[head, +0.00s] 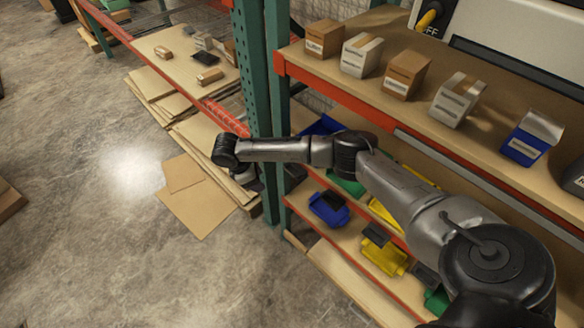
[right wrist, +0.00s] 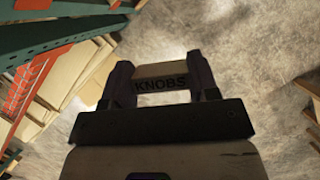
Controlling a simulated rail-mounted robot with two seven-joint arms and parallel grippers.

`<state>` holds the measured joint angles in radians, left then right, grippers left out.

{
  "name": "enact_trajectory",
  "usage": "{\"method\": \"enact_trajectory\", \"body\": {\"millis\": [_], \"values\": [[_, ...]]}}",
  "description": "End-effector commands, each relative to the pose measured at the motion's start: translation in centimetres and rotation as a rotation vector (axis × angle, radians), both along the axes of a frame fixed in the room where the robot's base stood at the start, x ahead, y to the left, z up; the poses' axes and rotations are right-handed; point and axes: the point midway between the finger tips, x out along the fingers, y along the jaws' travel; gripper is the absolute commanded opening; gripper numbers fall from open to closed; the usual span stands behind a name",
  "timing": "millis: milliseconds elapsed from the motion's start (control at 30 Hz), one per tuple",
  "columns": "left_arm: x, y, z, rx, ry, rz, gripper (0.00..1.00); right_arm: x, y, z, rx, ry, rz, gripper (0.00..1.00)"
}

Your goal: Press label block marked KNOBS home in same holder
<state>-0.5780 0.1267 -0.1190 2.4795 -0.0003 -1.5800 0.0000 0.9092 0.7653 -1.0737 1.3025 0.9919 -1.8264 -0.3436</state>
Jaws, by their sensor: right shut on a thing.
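In the right wrist view, my right gripper (right wrist: 161,83) is shut on the label block (right wrist: 161,73). The block's front carries the word KNOBS in dark letters, upright in the picture. Concrete floor shows behind the block, and it touches nothing but the two fingers. In the head view my right arm reaches in from the right to a dark wrist at the left of the shelf post; the fingers and block are not distinguishable there. My left gripper is in neither view. I cannot make out the label's holder in either view.
The upper shelf (head: 330,72) bears several boxes, with a grey strip (head: 480,178) along its front edge. Blue and yellow bins (head: 384,257) stand below. A green post (head: 255,75) rises near my wrist.

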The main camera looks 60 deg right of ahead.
Motion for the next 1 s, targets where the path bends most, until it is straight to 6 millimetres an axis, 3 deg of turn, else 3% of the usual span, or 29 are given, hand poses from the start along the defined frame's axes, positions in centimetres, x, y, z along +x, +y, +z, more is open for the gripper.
{"method": "enact_trajectory", "body": {"millis": [33, 200, 400, 633, 1000], "values": [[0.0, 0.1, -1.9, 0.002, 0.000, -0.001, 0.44, 0.4, -2.5, -2.1, -0.004, 0.000, 0.056, 0.28], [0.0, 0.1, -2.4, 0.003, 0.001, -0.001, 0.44, -0.2, -9.5, -4.4, -0.002, 0.005, 0.270, 0.28], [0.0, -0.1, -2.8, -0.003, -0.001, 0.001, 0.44, -1.4, -14.7, -6.0, 0.000, 0.003, 0.435, 0.28], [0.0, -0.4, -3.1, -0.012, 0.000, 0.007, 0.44, -2.2, -17.4, -6.6, 0.002, 0.001, 0.527, 0.28], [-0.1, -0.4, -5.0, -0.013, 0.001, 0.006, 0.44, -2.3, -17.9, -8.4, 0.003, 0.002, 0.545, 0.28]]}}
